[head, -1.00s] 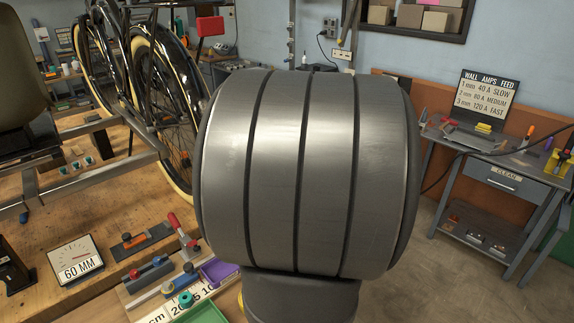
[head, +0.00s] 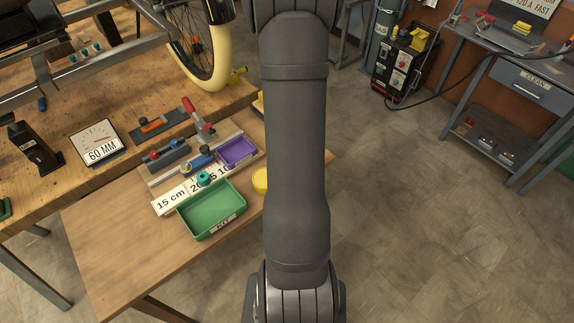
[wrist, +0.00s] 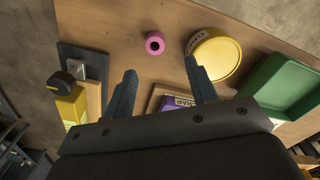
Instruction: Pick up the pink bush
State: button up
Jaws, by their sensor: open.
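The pink bush (wrist: 155,43) is a small pink ring-shaped piece with a dark hole. It sits on the wooden table in the wrist view, beside the yellow round dish. My gripper (wrist: 160,82) is open and empty, its two dark fingers spread apart. In the wrist view the bush lies beyond the fingertips, between their lines and apart from both. In the head view my arm covers the middle of the picture, and neither the bush nor the gripper fingers show there.
The yellow dish (wrist: 218,58) stands close to the right finger. A green tray (head: 212,210) and a purple tray (head: 238,152) lie on the table. A yellow and black device (wrist: 72,100) stands left of the gripper. Bare wood surrounds the bush on its left.

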notch_tip(320, 180, down, 3)
jog(key=shift+r, duration=0.2)
jog(key=shift+w+d+f, duration=0.1)
jog(key=shift+d+f, duration=0.1)
jog(key=shift+f, duration=1.1)
jog(key=shift+w+d+f, duration=0.1)
jog(key=shift+d+f, duration=0.1)
jog(key=shift+f, duration=1.1)
jog(key=c, duration=1)
jog(key=shift+r, duration=0.15)
